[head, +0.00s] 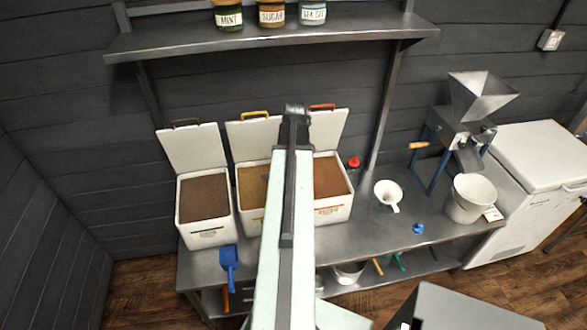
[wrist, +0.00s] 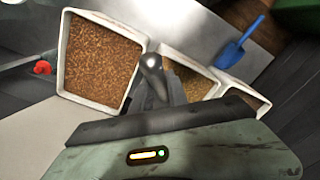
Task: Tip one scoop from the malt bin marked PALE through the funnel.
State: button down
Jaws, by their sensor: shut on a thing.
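Three open white malt bins stand in a row in the head view: a left one (head: 209,237) with dark brown grain, a middle one (head: 246,217) with yellowish grain, and a right one (head: 334,213) with reddish-brown grain. Their front labels are too small to read, so I cannot tell which says PALE. A white funnel (head: 386,188) lies on the bench right of the bins. In the wrist view my gripper (wrist: 165,90) is shut on a grey rounded thing (wrist: 152,63), perhaps a scoop, above or beside the right and middle bins. My arm hides part of the bins and my gripper in the head view.
A blue scoop (head: 229,262) lies before the left bin. A mill (head: 463,132) with a white bucket (head: 468,205) stands farther right, beside a white chest (head: 535,165). A shelf (head: 270,38) with labelled jars hangs above.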

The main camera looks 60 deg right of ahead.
notch_tip(320, 180, down, 14)
jog(key=w+g+b, duration=0.1)
jog(key=w+b, duration=0.2)
jog(key=b, duration=1.1)
jog(key=w+d+t, duration=0.1)
jog(key=w+d, duration=0.1)
jog(key=w, duration=0.3)
jog(key=s+a+r+t+h+p, duration=0.1)
jog(key=s+r+t+p, duration=0.1)
jog(key=s+r+t, duration=0.3)
jog(key=shift+s+a+t+h, duration=0.25)
jog(key=shift+s+t+h, duration=0.05)
jog(key=shift+s, duration=0.55)
